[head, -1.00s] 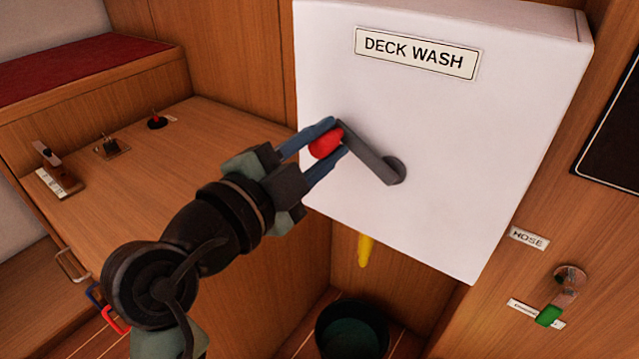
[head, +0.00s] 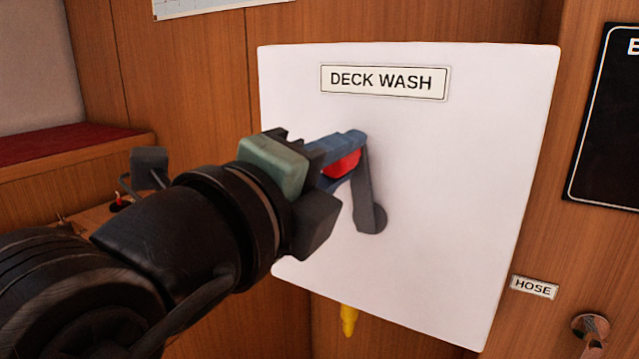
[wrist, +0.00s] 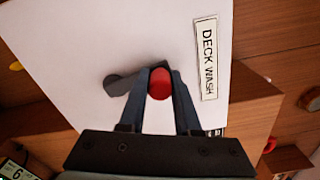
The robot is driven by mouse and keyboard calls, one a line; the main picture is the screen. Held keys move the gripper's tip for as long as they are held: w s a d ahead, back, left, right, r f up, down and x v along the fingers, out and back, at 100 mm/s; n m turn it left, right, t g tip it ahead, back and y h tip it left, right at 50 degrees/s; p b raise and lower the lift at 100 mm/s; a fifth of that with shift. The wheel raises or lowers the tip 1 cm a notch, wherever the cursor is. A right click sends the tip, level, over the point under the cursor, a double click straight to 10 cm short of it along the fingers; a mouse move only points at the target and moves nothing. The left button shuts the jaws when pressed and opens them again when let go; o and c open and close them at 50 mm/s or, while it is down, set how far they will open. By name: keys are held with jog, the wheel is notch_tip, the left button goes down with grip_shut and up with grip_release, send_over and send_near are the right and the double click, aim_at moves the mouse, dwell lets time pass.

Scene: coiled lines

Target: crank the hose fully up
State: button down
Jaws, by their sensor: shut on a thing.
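The white box (head: 450,180) labelled DECK WASH is fixed to the wood wall. A grey crank arm (head: 364,195) on its front points up from its pivot, tilted slightly left. My gripper (head: 345,160) is shut on the red crank knob (head: 342,165) at the arm's upper end. In the wrist view the red knob (wrist: 160,84) sits between the two blue fingers. The yellow hose end (head: 348,320) hangs just below the box. The rest of the hose is hidden.
A HOSE label (head: 534,287) and a round metal fitting (head: 590,328) are on the wall at lower right. A black board (head: 605,120) hangs at right. A red-topped bench (head: 70,143) is at left.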

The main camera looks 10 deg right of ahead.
jog(key=shift+s+d+r+m+b, duration=0.25)
jog(key=shift+s+d+m+b, duration=0.2)
jog(key=shift+m, duration=0.35)
jog(key=shift+d, duration=0.1)
jog(key=c, duration=0.6)
grip_release()
jog(key=shift+f, duration=0.1)
jog(key=p+v, duration=0.2)
jog(key=v, duration=1.1)
jog(key=shift+f, duration=0.1)
